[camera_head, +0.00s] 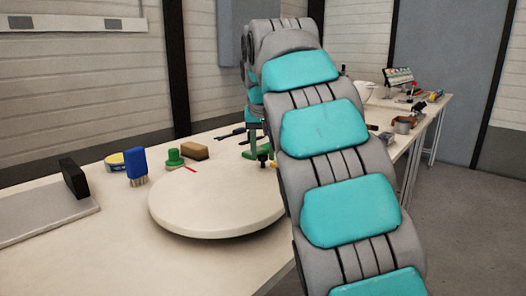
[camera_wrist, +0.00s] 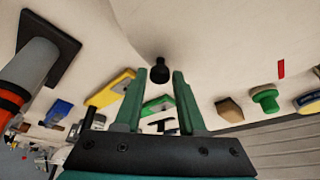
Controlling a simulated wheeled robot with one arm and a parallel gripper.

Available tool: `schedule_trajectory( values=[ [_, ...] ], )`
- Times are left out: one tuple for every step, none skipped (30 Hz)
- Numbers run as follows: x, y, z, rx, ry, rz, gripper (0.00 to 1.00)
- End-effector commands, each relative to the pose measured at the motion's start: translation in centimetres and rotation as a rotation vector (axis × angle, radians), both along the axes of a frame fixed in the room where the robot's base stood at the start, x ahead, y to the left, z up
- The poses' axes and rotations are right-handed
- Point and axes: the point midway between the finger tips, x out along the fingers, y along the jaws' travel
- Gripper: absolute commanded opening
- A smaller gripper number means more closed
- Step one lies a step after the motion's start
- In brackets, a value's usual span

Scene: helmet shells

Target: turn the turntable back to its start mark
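The turntable (camera_head: 215,205) is a round cream disc on the table. A short red mark (camera_head: 190,169) lies at its far rim; the red mark also shows at the upper right of the wrist view (camera_wrist: 281,68). I cannot tell whether another mark is on the disc. A black knob (camera_wrist: 160,72) stands up near the disc's right far edge. My gripper (camera_wrist: 160,76) has green fingers, spread apart, with the knob between or just beyond the tips and gaps on both sides. In the head view my gripper (camera_head: 262,154) is partly hidden behind my arm.
Behind the disc stand a green knobbed piece (camera_head: 175,158), a brown block (camera_head: 194,151), a blue brush (camera_head: 136,165) and a yellow tin (camera_head: 115,161). A grey plate with a black block (camera_head: 74,178) is at left. More tools (camera_head: 405,124) lie on the table at right.

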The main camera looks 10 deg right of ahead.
Motion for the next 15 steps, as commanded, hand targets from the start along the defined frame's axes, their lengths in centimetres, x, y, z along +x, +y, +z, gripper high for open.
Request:
schedule_trajectory(
  values=[
    [0.00,0.00,0.00,0.000,0.000,0.000,0.33],
    [0.00,0.00,0.00,0.000,0.000,0.000,0.30],
    [0.00,0.00,0.00,0.000,0.000,0.000,0.25],
    [0.00,0.00,0.00,0.000,0.000,0.000,0.22],
    [0.00,0.00,0.00,0.000,0.000,0.000,0.18],
    [0.00,0.00,0.00,0.000,0.000,0.000,0.14],
    [0.00,0.00,0.01,0.000,0.000,0.000,0.10],
    [0.00,0.00,0.01,0.000,0.000,0.000,0.07],
    [0.00,0.00,0.01,0.000,0.000,0.000,0.03],
    [0.00,0.00,0.01,0.000,0.000,0.000,0.00],
    [0.00,0.01,0.01,0.000,0.000,0.000,0.00],
    [0.00,0.01,0.01,0.000,0.000,0.000,0.00],
    [-0.01,0.01,0.00,0.000,0.000,0.000,0.00],
    [-0.01,0.01,0.00,0.000,0.000,0.000,0.00],
    [0.00,0.01,0.01,0.000,0.000,0.000,0.00]
  ],
)
